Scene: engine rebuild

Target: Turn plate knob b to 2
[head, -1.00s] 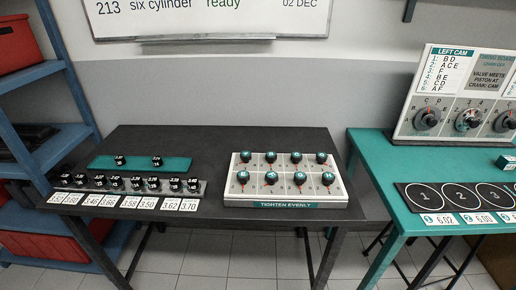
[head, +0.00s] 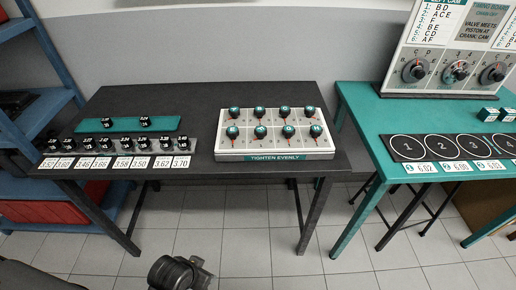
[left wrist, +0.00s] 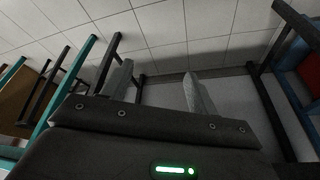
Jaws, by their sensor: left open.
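The white plate (head: 225,146) marked "TIGHTEN EVENLY" lies on the dark table. It carries two rows of dark, teal-topped knobs (head: 260,132) with red pointers and small printed marks around them. The letters and numbers are too small to read surely, so I cannot tell which is knob b or where it points. My left gripper (left wrist: 157,70) shows in the left wrist view, with its two grey fingers apart and nothing between them. It hangs over the tiled floor, away from the plate. My right gripper is not in view.
A teal tray (head: 92,128) and a rack of dark weights with number cards stand left of the plate. The teal table (head: 355,115) at right holds the dial board (head: 400,50) and a black circle strip (head: 395,148). Blue shelving (head: 60,55) borders the left.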

